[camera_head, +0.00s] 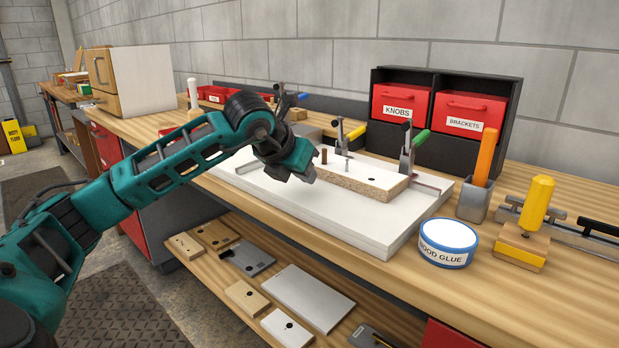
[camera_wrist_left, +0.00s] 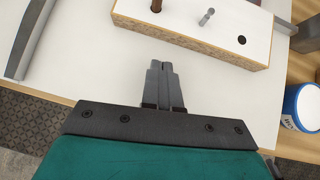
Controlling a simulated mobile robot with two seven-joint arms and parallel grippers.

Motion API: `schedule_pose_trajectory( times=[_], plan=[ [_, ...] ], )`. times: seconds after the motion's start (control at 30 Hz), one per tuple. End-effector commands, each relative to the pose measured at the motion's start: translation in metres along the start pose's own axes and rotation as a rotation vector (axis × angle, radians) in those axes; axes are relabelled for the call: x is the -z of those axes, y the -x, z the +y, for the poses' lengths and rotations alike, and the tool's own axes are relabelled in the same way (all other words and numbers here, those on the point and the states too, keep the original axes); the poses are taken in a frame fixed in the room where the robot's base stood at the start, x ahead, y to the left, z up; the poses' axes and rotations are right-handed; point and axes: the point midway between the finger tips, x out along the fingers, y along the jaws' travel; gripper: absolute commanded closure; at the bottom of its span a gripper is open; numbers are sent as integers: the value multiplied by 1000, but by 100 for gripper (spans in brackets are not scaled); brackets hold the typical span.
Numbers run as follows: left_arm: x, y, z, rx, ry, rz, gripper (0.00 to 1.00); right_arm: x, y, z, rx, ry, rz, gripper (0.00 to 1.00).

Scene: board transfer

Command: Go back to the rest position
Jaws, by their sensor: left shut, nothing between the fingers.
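My left arm reaches in from the left in the head view. My left gripper (camera_head: 306,177) hangs over the white base board (camera_head: 365,232) on the workbench. In the left wrist view the fingers (camera_wrist_left: 163,88) are shut together with nothing between them. A chipboard piece with a white top (camera_head: 365,178) lies on the base board beyond the gripper, apart from it. A brown dowel and a metal pin stand in the piece, and it has a dark hole; it also shows in the left wrist view (camera_wrist_left: 200,30). My right gripper is in neither view.
Clamps (camera_head: 407,150) stand behind the piece. A wood glue tub (camera_head: 447,243), a grey cup (camera_head: 474,200) and a yellow-handled tool (camera_head: 530,225) stand to the right. Red bins (camera_head: 402,103) are at the back. Several boards lie on the lower shelf (camera_head: 225,282).

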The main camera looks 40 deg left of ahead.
Motion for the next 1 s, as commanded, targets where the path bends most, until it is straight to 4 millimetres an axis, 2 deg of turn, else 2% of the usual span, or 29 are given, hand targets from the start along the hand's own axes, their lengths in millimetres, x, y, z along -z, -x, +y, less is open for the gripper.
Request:
schedule_pose_trajectory(
  times=[0.1, 0.2, 0.4, 0.6, 1.0],
  plan=[
    [-1, 32, 1, -3, -4, -3, 100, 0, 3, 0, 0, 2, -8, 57],
    [-1, 55, 1, -4, -4, -2, 100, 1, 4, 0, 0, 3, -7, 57],
    [-1, 87, 0, -1, -2, -1, 100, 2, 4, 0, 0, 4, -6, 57],
    [0, 100, 0, 0, 0, 0, 100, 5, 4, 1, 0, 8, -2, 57],
    [0, 100, 0, 1, 0, 0, 100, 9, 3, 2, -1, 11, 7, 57]
  ],
)
